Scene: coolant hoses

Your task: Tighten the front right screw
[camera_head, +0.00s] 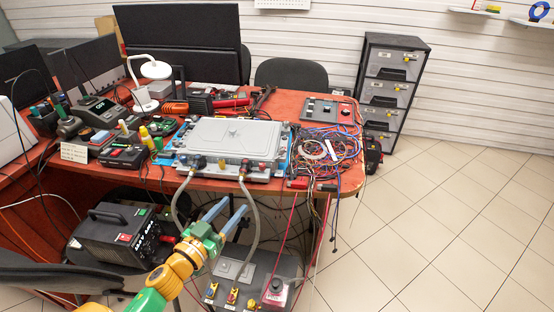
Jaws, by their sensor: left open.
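A flat grey metal unit (232,136) lies on the red-brown table near its front edge. Fittings show along its front side, one at the front left (197,162) and one at the front right (244,168). A pale left hose (177,200) and a pale right hose (256,212) hang from them toward the floor. The front right screw is too small to make out. My left gripper (237,205) is open and empty, below and in front of the unit, its blue-grey fingers pointing up toward it. Its fingers overlap the space between the hoses. My right gripper is out of view.
A grey pump box (256,272) with coloured switches stands below the table, beside a black machine (120,235). Tangled wires (325,150) cover the table's right side, some hanging over the edge. A white lamp (150,72) and tools crowd the left. The tiled floor at right is clear.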

